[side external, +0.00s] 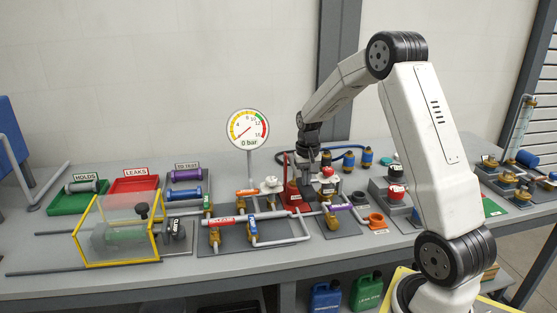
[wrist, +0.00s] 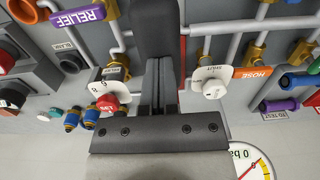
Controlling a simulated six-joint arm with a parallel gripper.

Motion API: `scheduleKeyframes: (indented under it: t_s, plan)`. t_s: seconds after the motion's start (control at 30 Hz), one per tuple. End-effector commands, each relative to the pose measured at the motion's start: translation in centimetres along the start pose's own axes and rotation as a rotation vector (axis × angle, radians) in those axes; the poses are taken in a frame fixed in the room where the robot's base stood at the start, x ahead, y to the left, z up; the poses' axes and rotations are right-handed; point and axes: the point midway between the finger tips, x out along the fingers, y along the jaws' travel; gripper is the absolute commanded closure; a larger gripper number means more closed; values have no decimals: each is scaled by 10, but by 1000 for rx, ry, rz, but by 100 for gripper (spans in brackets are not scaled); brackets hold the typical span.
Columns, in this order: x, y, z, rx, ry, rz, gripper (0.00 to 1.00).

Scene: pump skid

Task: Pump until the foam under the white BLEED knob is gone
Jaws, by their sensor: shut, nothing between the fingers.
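A white knob (side external: 272,184) stands over the pipes in the side view. It also shows right of my fingers in the wrist view (wrist: 213,90), on a pale plate with small lettering I cannot read surely. No foam can be made out under it. My gripper (side external: 305,190) is shut and empty, pointing down beside a red upright body (side external: 292,193), probably the pump. In the wrist view, my fingers (wrist: 163,75) reach toward a dark rounded grip (wrist: 155,25). Whether they touch it is unclear. The round gauge (side external: 247,132) reads 0 bar.
A red knob (side external: 327,171) stands close right of my gripper; it also shows in the wrist view (wrist: 108,103). Pipes with orange and purple handles surround the work. A yellow-framed clear guard (side external: 118,228), a green tray and a red tray (side external: 135,183) are at the left.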

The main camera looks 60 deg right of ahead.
Motion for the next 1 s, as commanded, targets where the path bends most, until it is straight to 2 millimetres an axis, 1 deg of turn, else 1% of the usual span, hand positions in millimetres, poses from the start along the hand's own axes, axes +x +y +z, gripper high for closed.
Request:
scheduleKeyframes:
  t_s: [0.03,0.7,0.83,1.0]
  plan:
    - [-6,0,0,0,1,0,100]
    - [-71,0,0,0,-1,0,100]
    - [-78,0,0,0,0,0,100]
    - [-79,0,0,0,-1,0,100]
